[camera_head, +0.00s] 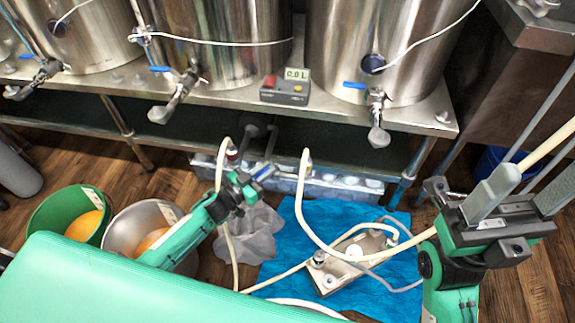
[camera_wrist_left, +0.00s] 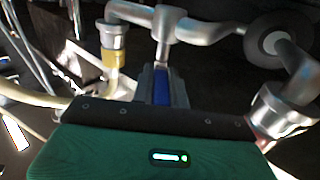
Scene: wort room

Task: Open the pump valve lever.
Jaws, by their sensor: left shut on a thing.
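The pump valve lever is a short blue handle (camera_head: 265,173) at the pump pipework under the steel bench. It also shows in the left wrist view (camera_wrist_left: 161,86), upright below a metal pipe tee (camera_wrist_left: 165,30). My left gripper (camera_head: 250,184) is shut on the lever; its jaws show around the blue handle in the wrist view. The lever's lower part is hidden by the gripper body. My right gripper (camera_head: 470,200) is at the right of the head view, far from the lever, beside a pale rod; whether its jaws are closed on anything is unclear.
Steel kettles (camera_head: 220,45) with blue-handled taps stand on the bench (camera_head: 330,108), with a 0.0 L meter (camera_head: 286,88). A pale hose (camera_head: 301,205) loops over a blue cloth (camera_head: 385,280) and a metal plate filter (camera_head: 345,262). Green (camera_head: 45,215) and grey buckets stand left.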

